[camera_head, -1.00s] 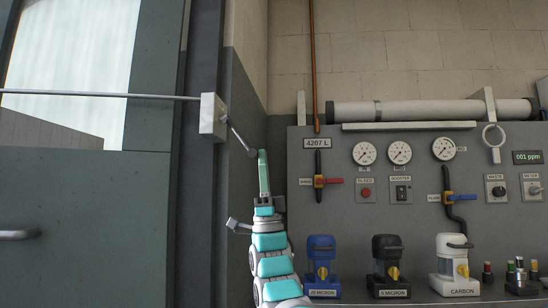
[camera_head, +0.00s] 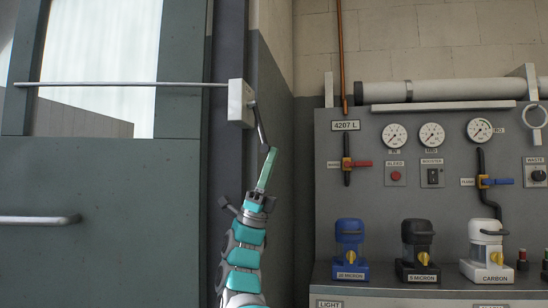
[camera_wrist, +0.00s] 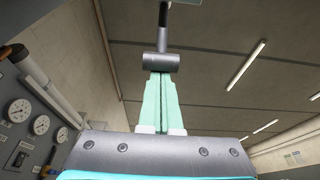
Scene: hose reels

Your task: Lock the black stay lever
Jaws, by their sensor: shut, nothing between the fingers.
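The black stay lever (camera_head: 259,122) hangs from a pale block (camera_head: 240,103) on the door frame, slanting down and to the right. A thin metal rod (camera_head: 130,84) runs left from the block across the door. My gripper (camera_head: 272,151) has long green fingers pointing up, with their tips at the lever's lower end. In the wrist view, the shut fingers (camera_wrist: 157,82) stand just below the lever's grey cylindrical end (camera_wrist: 162,63). They hold nothing. I cannot tell whether the tips touch it.
The grey door (camera_head: 105,200) with a bar handle (camera_head: 40,220) fills the left. A panel (camera_head: 380,200) with gauges and valves stands on the right, above a counter holding filter housings (camera_head: 349,250). A pipe (camera_head: 460,88) runs above it.

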